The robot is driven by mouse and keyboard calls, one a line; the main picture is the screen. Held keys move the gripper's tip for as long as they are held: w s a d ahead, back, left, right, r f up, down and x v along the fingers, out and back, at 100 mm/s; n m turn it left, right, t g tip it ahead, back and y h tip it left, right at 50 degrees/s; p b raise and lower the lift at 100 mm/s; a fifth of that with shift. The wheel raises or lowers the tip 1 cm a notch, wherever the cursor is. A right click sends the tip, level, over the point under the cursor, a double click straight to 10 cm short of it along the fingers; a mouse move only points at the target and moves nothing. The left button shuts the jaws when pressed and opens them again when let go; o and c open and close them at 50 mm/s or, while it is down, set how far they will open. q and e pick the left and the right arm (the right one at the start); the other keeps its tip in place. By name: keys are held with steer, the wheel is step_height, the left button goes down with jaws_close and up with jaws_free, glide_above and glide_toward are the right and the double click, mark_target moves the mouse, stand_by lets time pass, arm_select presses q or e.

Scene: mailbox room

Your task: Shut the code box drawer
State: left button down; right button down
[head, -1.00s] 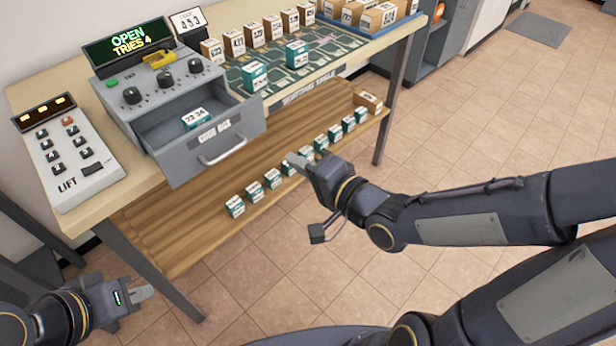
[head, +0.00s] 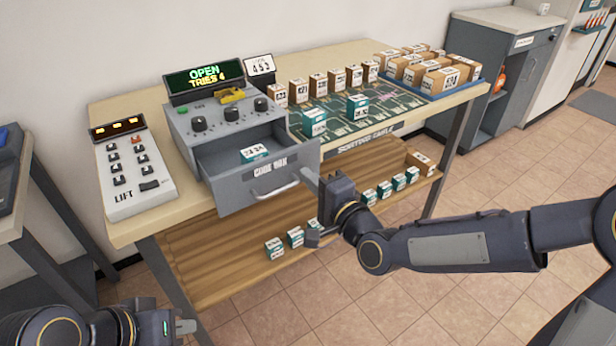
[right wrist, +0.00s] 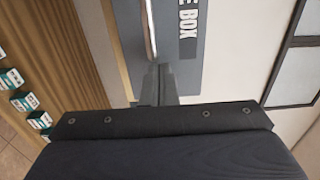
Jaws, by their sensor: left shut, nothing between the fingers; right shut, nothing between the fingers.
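The grey code box (head: 225,125) stands on the table with its display reading "OPEN TRIES 4". Its drawer (head: 240,190) is pulled out, and a teal-and-white box (head: 254,154) lies inside. The drawer has a bar handle (head: 275,192) on its front. My right gripper (head: 312,182) is shut and empty, with its fingertips close to the right part of the drawer front. In the right wrist view the shut fingers (right wrist: 158,84) point at the drawer front (right wrist: 185,50), beside the handle (right wrist: 149,30); I cannot tell whether they touch. My left gripper (head: 186,327) is shut and empty at the lower left, away from the box.
A lift panel (head: 132,170) stands left of the code box. Small cartons (head: 322,85) and a tray of boxes (head: 430,70) stand to the right on the table. A wooden lower shelf (head: 215,255) holds several teal boxes under the drawer. Floor in front is clear.

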mark_target(278, 146)
steer(key=shift+w+a, duration=0.35)
steer(key=shift+w, duration=0.1)
